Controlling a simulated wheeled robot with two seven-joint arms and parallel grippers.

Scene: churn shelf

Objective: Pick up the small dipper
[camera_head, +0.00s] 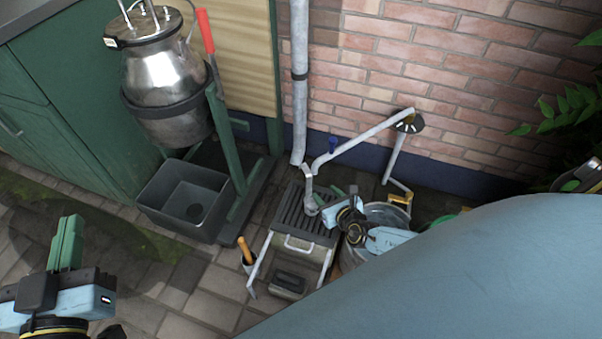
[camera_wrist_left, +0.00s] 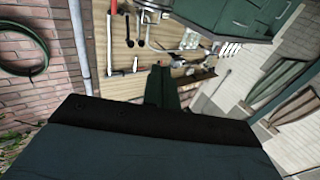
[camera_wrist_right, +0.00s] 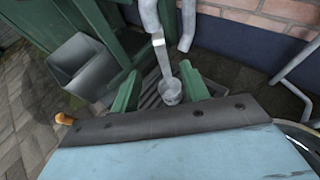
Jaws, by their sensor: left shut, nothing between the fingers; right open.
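The small dipper (camera_head: 311,207) is a grey metal cup with a long flat handle, at the slatted grate in the head view. In the right wrist view its cup (camera_wrist_right: 172,92) shows between the two green fingers, with the handle rising up and slightly left. My right gripper (camera_wrist_right: 160,72) is open, and I see no finger touching the dipper. In the head view this gripper (camera_head: 339,197) is just right of the cup. My left gripper (camera_head: 67,243) is shut and empty at the lower left, far from the dipper. It also shows in the left wrist view (camera_wrist_left: 162,85).
The dark slatted grate (camera_head: 287,215) lies beneath the dipper. A metal churn (camera_head: 165,85) hangs in a green stand above a grey bin (camera_head: 160,205). A metal bucket (camera_head: 388,213) stands right of the right gripper. A grey pipe (camera_head: 299,90) runs down the brick wall.

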